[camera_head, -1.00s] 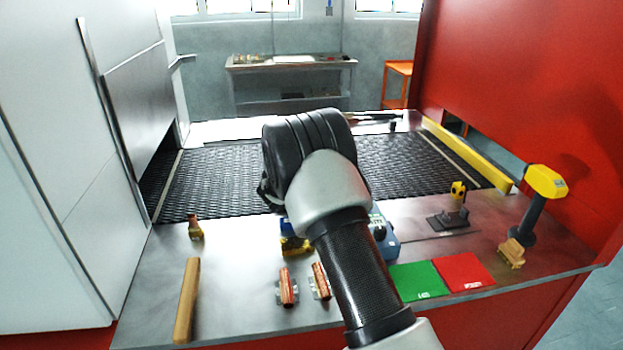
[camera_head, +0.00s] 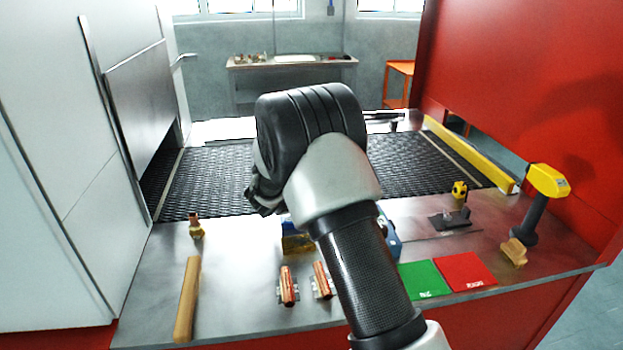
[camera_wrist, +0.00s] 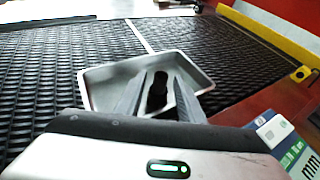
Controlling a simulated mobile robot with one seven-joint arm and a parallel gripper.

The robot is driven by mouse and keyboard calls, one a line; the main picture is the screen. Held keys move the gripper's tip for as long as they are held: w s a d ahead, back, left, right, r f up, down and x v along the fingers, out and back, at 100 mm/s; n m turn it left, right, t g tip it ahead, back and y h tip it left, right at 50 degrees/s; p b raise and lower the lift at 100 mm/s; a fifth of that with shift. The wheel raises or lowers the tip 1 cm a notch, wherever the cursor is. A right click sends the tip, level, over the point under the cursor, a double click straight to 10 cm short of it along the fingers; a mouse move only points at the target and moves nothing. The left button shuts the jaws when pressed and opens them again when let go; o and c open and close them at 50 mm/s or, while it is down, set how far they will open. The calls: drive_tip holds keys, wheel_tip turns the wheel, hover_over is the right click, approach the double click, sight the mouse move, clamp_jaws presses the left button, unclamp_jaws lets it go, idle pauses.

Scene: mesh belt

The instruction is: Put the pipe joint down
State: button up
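In the wrist view the two grey fingers of my gripper (camera_wrist: 160,92) stand close on either side of a dark, short, rounded piece (camera_wrist: 158,88), which seems to be the pipe joint between them. It is in shadow, so its colour and exact contact are hard to tell. A shallow metal tray (camera_wrist: 97,78) lies on the black mesh belt beyond and below the fingers. In the head view my arm hides the tray and the held piece; only the dark side of my gripper (camera_head: 263,192) shows, over the belt's near part.
On the steel front table are two copper pipes (camera_head: 288,286) (camera_head: 322,279) on small holders, a wooden bar (camera_head: 187,300), a small copper-topped fitting (camera_head: 195,227), a green mat (camera_head: 424,280), a red mat (camera_head: 465,271), a brush (camera_head: 514,252) and a yellow-headed scanner (camera_head: 545,185). A yellow rail (camera_head: 470,155) borders the belt.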

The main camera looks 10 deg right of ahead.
drive_tip(key=v, duration=0.5)
drive_tip(key=shift+s+a+r, duration=0.1)
drive_tip(key=shift+s+a, duration=0.05)
drive_tip(key=shift+s, duration=0.1)
drive_tip(key=shift+s+a+r, duration=0.15)
drive_tip(key=shift+r, duration=0.15)
drive_tip(key=s+a+r+n+t+y, duration=0.1)
drive_tip(key=s+a+r+n+y, duration=0.15)
drive_tip(key=r+n, duration=0.4)
drive_tip(key=s+a+r+n+y, duration=0.1)
drive_tip(key=s+r+n+y, duration=0.1)
drive_tip(key=r+n+y, duration=0.35)
drive_tip(key=s+a+r+n+g, duration=0.1)
drive_tip(key=s+r+n, duration=0.3)
drive_tip(key=s+n, duration=0.55)
drive_tip(key=s+d+f+n+g, duration=0.1)
drive_tip(key=s+d+n+g, duration=0.15)
drive_tip(key=s+n, duration=0.55)
drive_tip(key=s+d+f+n+g+h, duration=0.1)
drive_tip(key=s+d+f+n+g, duration=0.15)
drive_tip(key=s+n, duration=0.55)
drive_tip(key=s+d+f+n+g, duration=0.1)
drive_tip(key=s+d+n, duration=0.35)
drive_tip(key=s, duration=0.75)
wheel_tip(320, 180, up, 11)
drive_tip(key=p, duration=1)
drive_tip(key=shift+w+a+r+p, duration=0.15)
drive_tip(key=shift+w+a+p, duration=0.1)
drive_tip(key=shift+a+p, duration=0.15)
